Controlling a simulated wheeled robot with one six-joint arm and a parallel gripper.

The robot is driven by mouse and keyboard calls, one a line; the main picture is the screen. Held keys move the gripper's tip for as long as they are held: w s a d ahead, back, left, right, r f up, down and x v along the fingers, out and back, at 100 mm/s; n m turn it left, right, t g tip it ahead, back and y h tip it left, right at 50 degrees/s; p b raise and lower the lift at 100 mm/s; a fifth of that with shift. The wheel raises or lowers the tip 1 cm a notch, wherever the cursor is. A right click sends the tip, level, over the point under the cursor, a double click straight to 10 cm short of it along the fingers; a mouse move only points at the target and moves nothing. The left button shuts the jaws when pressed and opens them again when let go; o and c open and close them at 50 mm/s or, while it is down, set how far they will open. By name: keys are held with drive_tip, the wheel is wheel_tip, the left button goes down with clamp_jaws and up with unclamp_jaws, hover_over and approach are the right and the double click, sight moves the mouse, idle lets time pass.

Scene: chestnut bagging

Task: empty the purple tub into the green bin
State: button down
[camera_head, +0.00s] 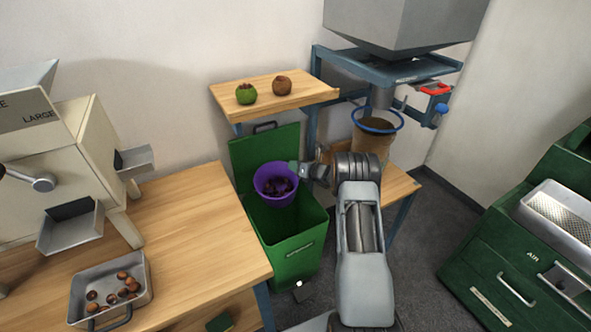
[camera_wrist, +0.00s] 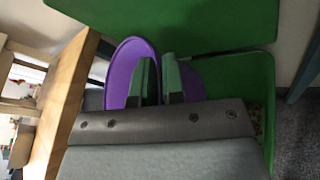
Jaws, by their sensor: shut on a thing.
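The purple tub (camera_head: 259,193) is over the opening of the green bin (camera_head: 284,255), with dark brown contents visible inside it. The tub looks roughly upright in the head view. My gripper (camera_head: 300,174) is shut on the tub's right rim. In the wrist view the purple tub (camera_wrist: 122,70) shows on both sides of my gripper's fingers (camera_wrist: 159,75), and its inside is mostly hidden. The green bin (camera_wrist: 262,70) lies below and around it, with its lid open at the back. A few small brownish bits show inside the bin at the right.
A wooden workbench (camera_head: 200,240) with a metal tray (camera_head: 78,313) of chestnuts stands left of the bin. A small wooden shelf (camera_head: 300,95) is behind it. A blue-framed hopper stand with a sack (camera_head: 372,140) is at the back right. A green machine (camera_head: 480,260) stands far right.

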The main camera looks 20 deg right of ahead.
drive_tip(key=n+t+b, duration=0.1)
drive_tip(key=b, duration=0.1)
drive_tip(key=s+n+t+b, duration=0.1)
drive_tip(key=b, duration=0.1)
drive_tip(key=shift+s+a+r+n+y, duration=0.1)
drive_tip(key=shift+s+a+n+y, duration=0.05)
drive_tip(key=shift+a+n+y, duration=0.2)
drive_tip(key=s+a+n+t+y+b, duration=0.1)
drive_tip(key=s+n+b, duration=0.1)
drive_tip(key=n+b, duration=0.1)
drive_tip(key=s+a+n+t+y+b, duration=0.1)
drive_tip(key=s+n+b, duration=0.2)
drive_tip(key=b, duration=0.3)
drive_tip(key=s+a+f+n+y+b, duration=0.1)
drive_tip(key=s+a+n+y+b, duration=0.1)
drive_tip(key=s+n+b, duration=0.1)
drive_tip(key=shift+t+b, duration=0.4)
drive_tip(key=shift+b, duration=0.5)
drive_tip(key=s+a+f+n+g+y+b, duration=0.2)
drive_tip(key=s+n+y+b, duration=0.4)
drive_tip(key=n+b, duration=0.3)
drive_tip(key=shift+s+a+f+g+b, duration=0.2)
drive_tip(key=shift+a+g+b, duration=0.35)
drive_tip(key=shift+b, duration=0.7)
drive_tip(key=shift+a+n, duration=0.15)
drive_tip(key=shift+n, duration=0.1)
drive_tip(key=shift+r+t, duration=0.1)
drive_tip(key=shift+t, duration=0.15)
